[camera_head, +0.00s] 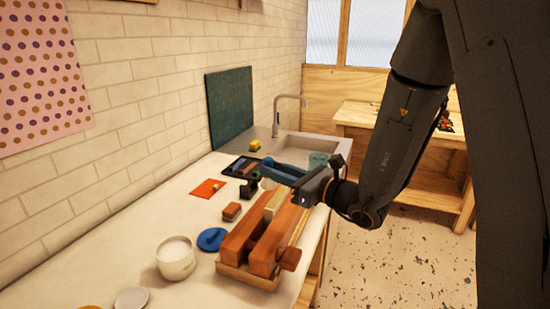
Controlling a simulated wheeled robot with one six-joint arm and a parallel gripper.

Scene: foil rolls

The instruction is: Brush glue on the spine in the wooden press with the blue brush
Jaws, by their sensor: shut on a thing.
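The wooden press (258,248) lies on the counter, with two reddish beams on a pale base. A pale strip, apparently the spine (274,207), shows between the beams. My gripper (284,172) is above the far end of the press, pointing left. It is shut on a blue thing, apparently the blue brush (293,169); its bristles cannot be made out. A white pot (175,262) with pale contents, seemingly glue, stands open left of the press. A round blue lid (211,239) lies between the pot and the press.
A small brown block (231,212), an orange sheet (207,188) and a black holder (250,187) lie behind the press. A dark tray (241,166) and the sink (318,147) are farther back. A pale disc (131,299) lies at the front. The counter's left side is mostly clear.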

